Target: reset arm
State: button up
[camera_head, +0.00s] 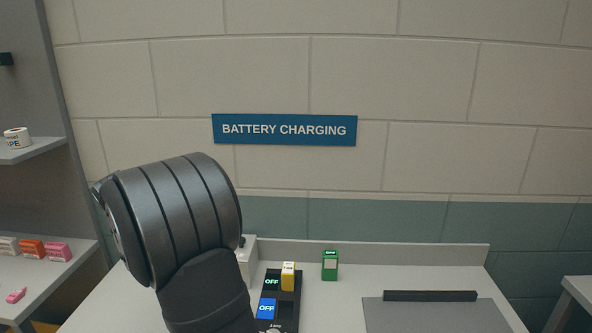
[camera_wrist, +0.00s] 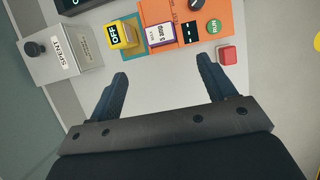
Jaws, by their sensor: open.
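My gripper (camera_wrist: 162,70) shows in the wrist view with its two dark fingers spread wide apart. Nothing is between them; pale bench surface shows in the gap. Past the fingertips is an orange panel (camera_wrist: 220,15) with a dark display, a knob and a green round button. A yellow block (camera_wrist: 122,35) with an OFF display lies left of a white and purple label (camera_wrist: 160,36). In the head view my dark arm rises in front of the bench at left of centre, and the gripper itself does not show.
A grey box (camera_wrist: 62,62) marked SPENT has a black knob. A red block (camera_wrist: 227,55) lies at the right. In the head view, a black charger (camera_head: 290,312) holds a yellow battery (camera_head: 288,277); a green battery (camera_head: 330,266) stands behind. A grey panel (camera_head: 430,315) lies at right.

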jog(key=x, duration=1.7)
jog(key=shift+d+f, duration=0.1)
jog(key=v, duration=1.7)
jog(key=x, duration=1.7)
notch_tip(320, 180, up, 7)
jog(key=shift+f, duration=0.15)
jog(key=shift+w+d+r, duration=0.15)
jog(key=shift+w+d, duration=0.15)
jog(key=shift+d, duration=0.35)
jog(key=shift+w+d+r, duration=0.15)
jog(key=shift+w+d, duration=0.15)
jog(key=shift+d, duration=0.4)
jog(key=shift+w+d+r, duration=0.15)
jog(key=shift+w+d, duration=0.15)
jog(key=shift+d, duration=0.35)
